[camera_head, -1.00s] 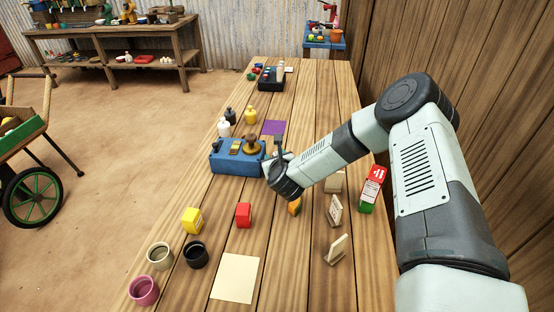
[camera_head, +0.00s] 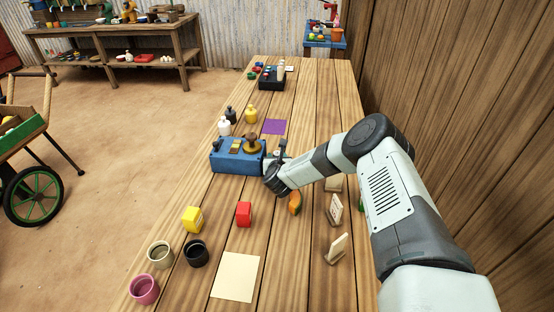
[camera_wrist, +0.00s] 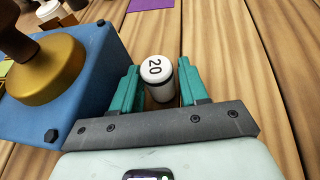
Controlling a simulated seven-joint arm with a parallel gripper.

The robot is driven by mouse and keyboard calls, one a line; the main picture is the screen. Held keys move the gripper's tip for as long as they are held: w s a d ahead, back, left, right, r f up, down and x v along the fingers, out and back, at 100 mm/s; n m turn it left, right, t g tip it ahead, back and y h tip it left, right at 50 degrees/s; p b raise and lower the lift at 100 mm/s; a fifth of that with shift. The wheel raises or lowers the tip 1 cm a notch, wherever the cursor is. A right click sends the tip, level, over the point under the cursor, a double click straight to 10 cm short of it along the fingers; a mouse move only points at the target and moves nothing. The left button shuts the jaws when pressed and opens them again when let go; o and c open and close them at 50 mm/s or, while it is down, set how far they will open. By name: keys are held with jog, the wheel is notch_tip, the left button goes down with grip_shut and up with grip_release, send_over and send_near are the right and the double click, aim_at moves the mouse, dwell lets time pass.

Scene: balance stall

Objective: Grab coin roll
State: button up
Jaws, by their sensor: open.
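The coin roll, a white cylinder marked "20" with a dark band (camera_wrist: 157,78), stands upright on the wooden table in the wrist view. My gripper (camera_wrist: 160,86) is open, with its teal fingers on either side of the roll. A small gap shows at the right; whether the left finger touches it I cannot tell. In the head view my gripper (camera_head: 277,160) is just right of the blue box, and the roll is not clearly visible there.
The blue box (camera_head: 225,160) with a brass-coloured knob (camera_wrist: 45,68) stands close on the left. A purple mat (camera_head: 274,127) lies beyond. Nearer are a red block (camera_head: 243,214), a yellow block (camera_head: 192,219), several cups and wooden stands. Table to the right of the gripper is clear in the wrist view.

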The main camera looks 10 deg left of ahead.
jog(key=shift+x, duration=1.25)
